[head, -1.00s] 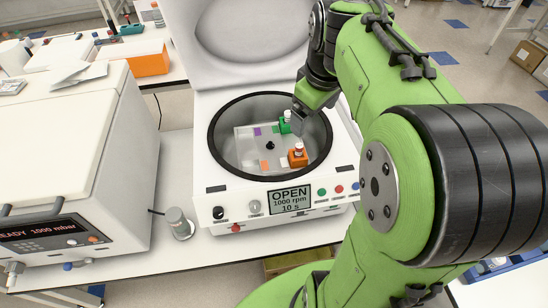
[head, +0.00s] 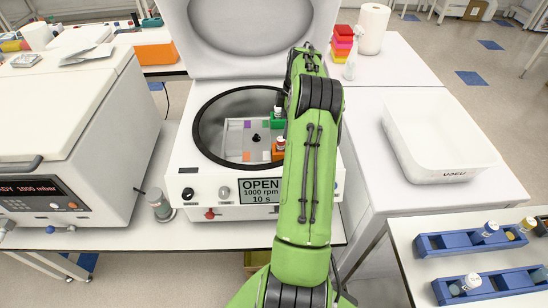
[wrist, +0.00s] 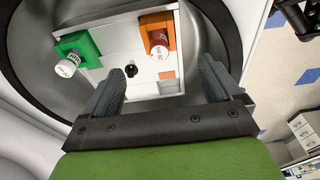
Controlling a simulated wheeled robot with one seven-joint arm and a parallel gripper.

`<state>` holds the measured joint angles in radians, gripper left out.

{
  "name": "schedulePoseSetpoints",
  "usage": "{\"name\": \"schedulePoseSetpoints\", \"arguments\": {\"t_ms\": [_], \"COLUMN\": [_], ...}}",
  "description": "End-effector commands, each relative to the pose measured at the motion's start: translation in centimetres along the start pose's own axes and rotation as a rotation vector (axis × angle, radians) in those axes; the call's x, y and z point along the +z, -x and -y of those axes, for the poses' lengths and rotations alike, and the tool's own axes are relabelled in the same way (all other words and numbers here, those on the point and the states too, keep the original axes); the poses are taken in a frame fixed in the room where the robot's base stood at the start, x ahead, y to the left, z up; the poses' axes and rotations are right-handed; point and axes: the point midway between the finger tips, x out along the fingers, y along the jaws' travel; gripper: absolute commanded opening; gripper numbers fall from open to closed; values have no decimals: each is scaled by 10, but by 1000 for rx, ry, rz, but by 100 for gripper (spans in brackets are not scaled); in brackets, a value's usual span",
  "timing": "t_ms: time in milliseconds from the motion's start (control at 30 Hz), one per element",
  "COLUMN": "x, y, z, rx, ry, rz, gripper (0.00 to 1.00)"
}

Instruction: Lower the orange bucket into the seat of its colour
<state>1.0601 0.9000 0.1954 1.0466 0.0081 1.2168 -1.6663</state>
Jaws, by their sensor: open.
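The orange bucket (head: 278,153) holds a white-capped tube and stands at the near right of the white rotor plate (head: 233,141) inside the open centrifuge. My arm partly covers it there. It shows fully in the wrist view (wrist: 171,32). A flat orange patch (head: 246,156) lies left of it on the plate, also seen in the wrist view (wrist: 166,75). The green bucket (head: 276,124) with its tube stands at the far right of the plate. My gripper (wrist: 162,68) is open and empty, its fingers apart from the orange bucket. The head view hides the gripper behind my arm.
The dark bowl rim (head: 203,158) surrounds the plate, and the raised lid (head: 245,25) stands behind. A black hub (wrist: 131,71) rises mid-plate. A purple patch (head: 247,124) lies at the far side. A white basin (head: 440,135) and blue racks (head: 470,243) are to the right.

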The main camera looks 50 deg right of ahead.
Motion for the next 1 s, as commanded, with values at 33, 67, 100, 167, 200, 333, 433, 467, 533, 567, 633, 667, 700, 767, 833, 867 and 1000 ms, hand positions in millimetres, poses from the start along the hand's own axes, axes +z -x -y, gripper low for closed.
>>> {"name": "schedulePoseSetpoints", "arguments": {"t_ms": [33,67,100,167,200,333,433,467,533,567,633,667,700,767,833,867,1000], "x": [0,0,0,0,0,-1,0,0,1,1,1,1,1,1,1,1,1], "y": [-17,-25,-35,-50,-58,-76,-88,-94,-108,-114,-125,-128,-130,-131,-131,-131,-131], "z": [1,1,1,1,1,0,0,0,-1,-1,-1,-1,-1,-2,-2,-2,-2], "rx": [-7,-6,-6,-6,-5,-3,-3,-5,-5,-5,-4,-3,-1,0,0,0,0], "ry": [0,1,0,0,0,-1,0,-1,-1,-2,-2,-1,0,0,0,0,-1], "rz": [-2,-2,-1,-2,-1,-1,-1,-1,-2,-1,-1,-1,0,0,1,1,0], "gripper": [92,92,92,92,92,92,92,92,92,92,92,92,92,92,92,92,78]}}
